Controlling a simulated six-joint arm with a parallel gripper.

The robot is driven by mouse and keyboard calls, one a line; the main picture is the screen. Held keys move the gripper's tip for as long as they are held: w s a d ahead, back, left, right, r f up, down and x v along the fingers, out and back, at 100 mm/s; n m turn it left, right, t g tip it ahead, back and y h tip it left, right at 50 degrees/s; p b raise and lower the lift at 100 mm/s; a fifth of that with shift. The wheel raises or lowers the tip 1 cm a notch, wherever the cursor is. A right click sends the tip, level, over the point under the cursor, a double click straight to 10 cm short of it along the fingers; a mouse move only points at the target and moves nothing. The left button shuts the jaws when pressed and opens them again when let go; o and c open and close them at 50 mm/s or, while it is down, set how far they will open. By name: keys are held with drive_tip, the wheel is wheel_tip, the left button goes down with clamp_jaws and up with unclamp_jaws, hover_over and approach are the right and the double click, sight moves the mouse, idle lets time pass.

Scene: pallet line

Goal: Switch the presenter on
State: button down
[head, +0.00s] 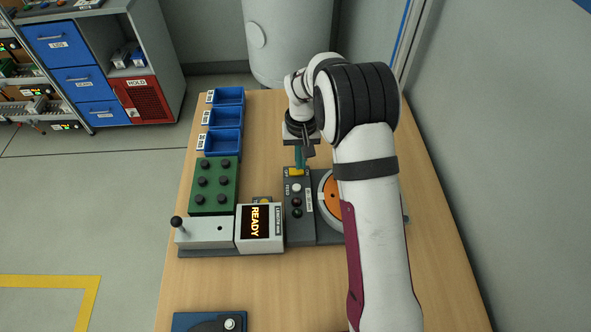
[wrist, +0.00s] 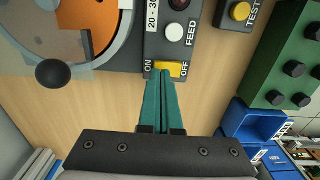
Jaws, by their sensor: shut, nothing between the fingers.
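The presenter is a dark grey box (head: 297,225) with a FEED button and an orange disc (head: 331,196) beside it. Its yellow ON/OFF switch (wrist: 177,67) is at the box's end, with ON printed on the left and OFF on the right in the wrist view. In the head view the switch (head: 290,172) is partly behind my gripper. My gripper (wrist: 164,73) is shut and empty, its teal fingertips at the switch, over its middle to ON-side part. I cannot tell whether they touch it or which way it is set.
A unit with a display (head: 255,222) reading READY stands beside the presenter. A green studded block (head: 216,202) and several blue bins (head: 229,95) lie to the left. A black ball knob (wrist: 49,73) shows near the disc. Bare table (head: 275,285) is in front.

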drive_tip(key=shift+f, duration=0.55)
drive_tip(key=shift+r, duration=3.55)
drive_tip(key=s+d+r+m+y, duration=0.1)
drive_tip(key=s+r+m, duration=0.1)
drive_tip(key=s+r, duration=0.55)
drive_tip(key=s+d+r+m, duration=0.15)
drive_tip(key=s+r, duration=0.25)
drive_tip(key=s, duration=0.7)
drive_tip(key=s+f+m, duration=0.2)
drive_tip(key=s, duration=1.2)
drive_tip(key=shift+s+y, duration=0.35)
drive_tip(key=shift+y, duration=0.05)
